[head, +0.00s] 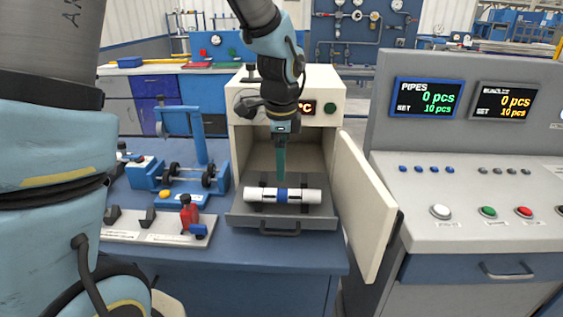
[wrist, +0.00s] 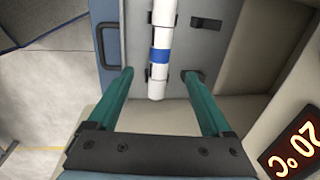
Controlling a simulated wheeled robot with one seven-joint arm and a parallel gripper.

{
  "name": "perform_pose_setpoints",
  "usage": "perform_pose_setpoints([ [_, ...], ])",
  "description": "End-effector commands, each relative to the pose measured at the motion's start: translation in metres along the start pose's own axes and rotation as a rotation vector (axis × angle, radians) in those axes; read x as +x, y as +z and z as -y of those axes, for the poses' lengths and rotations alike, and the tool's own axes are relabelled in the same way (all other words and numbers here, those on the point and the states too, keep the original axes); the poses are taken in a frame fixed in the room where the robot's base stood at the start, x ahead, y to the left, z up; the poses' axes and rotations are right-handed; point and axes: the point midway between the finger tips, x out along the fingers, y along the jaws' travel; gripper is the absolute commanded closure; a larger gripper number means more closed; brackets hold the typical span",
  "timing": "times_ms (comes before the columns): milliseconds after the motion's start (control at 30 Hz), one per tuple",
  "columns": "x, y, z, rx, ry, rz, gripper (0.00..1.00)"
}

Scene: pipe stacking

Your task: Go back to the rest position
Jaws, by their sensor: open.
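My gripper (head: 281,165) hangs pointing down in front of the white oven-like box (head: 240,135), above its pulled-out tray.
The box door (head: 362,205) stands open at the right of the tray. A control console (head: 475,215) with two displays is further right. A blue fixture with rollers (head: 185,178) and a red-and-blue clamp (head: 191,215) stand on the bench to the left.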

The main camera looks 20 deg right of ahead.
Motion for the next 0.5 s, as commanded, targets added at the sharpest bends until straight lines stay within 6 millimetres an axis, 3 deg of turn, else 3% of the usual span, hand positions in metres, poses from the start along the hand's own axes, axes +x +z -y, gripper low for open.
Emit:
perform_pose_setpoints([
  [333,0.0,0.004,0.0,-0.019,0.0,0.001,0.17],
  [433,-0.001,0.03,-0.003,-0.15,0.002,0.007,0.17],
  [500,-0.003,0.064,-0.01,-0.334,0.003,0.013,0.17],
])
